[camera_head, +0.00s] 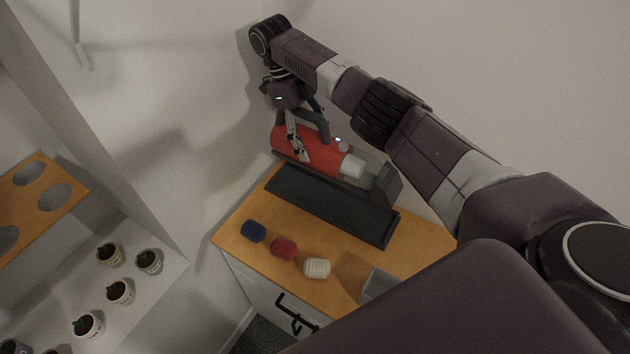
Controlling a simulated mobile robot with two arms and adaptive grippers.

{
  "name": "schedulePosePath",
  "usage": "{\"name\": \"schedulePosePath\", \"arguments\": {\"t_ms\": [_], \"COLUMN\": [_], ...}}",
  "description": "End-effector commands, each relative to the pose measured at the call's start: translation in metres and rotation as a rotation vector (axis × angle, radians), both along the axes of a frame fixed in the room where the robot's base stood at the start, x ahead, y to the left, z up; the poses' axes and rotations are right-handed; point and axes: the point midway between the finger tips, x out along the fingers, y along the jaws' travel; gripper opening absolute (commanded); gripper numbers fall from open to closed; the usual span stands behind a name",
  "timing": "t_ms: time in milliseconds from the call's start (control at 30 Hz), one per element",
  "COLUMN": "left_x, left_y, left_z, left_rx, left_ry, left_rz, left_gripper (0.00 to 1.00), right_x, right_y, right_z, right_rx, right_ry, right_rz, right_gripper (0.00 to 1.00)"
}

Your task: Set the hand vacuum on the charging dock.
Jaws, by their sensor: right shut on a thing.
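The hand vacuum (321,156) has a red body, a dark handle and a grey, partly clear front end that points to the right. My right gripper (297,146) reaches down from above and is shut on the hand vacuum, near its handle. The charging dock (330,206) is a long black tray-like base on the wooden cabinet top. The vacuum is over the dock's back side, roughly in line with its length. I cannot tell whether the vacuum touches the dock. My left gripper is out of view.
On the wooden cabinet top (232,234), in front of the dock, stand a blue roll (253,231), a red roll (284,248) and a white roll (317,268). A grey box (378,284) is to their right. Walls close in behind. Several potted plants (120,291) stand at left.

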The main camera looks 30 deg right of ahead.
Motion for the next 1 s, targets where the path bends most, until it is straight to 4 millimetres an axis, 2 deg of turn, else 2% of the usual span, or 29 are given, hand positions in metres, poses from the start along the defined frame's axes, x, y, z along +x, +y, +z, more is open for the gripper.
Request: {"name": "schedulePosePath", "arguments": {"t_ms": [33,100,300,367,467,733,1000], "left_x": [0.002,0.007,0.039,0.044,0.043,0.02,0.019], "left_y": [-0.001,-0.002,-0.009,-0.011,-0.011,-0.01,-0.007], "left_z": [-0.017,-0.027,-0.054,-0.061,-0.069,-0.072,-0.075], "left_rx": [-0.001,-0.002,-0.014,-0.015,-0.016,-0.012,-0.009], "left_ry": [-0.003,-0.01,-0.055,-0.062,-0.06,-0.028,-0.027], "left_rz": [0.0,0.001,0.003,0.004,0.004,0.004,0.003], "left_gripper": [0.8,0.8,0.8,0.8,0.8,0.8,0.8], "right_x": [0.0,0.0,0.001,0.001,0.001,0.001,0.001], "right_y": [0.001,0.001,0.001,0.0,0.0,0.0,0.001], "right_z": [-0.018,-0.032,-0.068,-0.076,-0.086,-0.102,-0.135], "right_rx": [0.001,0.002,0.001,0.0,0.001,0.0,0.0], "right_ry": [0.0,0.0,-0.002,-0.002,-0.002,-0.001,0.0], "right_rz": [0.0,0.001,0.001,0.0,0.001,0.0,0.001], "right_gripper": [0.36,0.36,0.36,0.36,0.36,0.36,0.36]}}
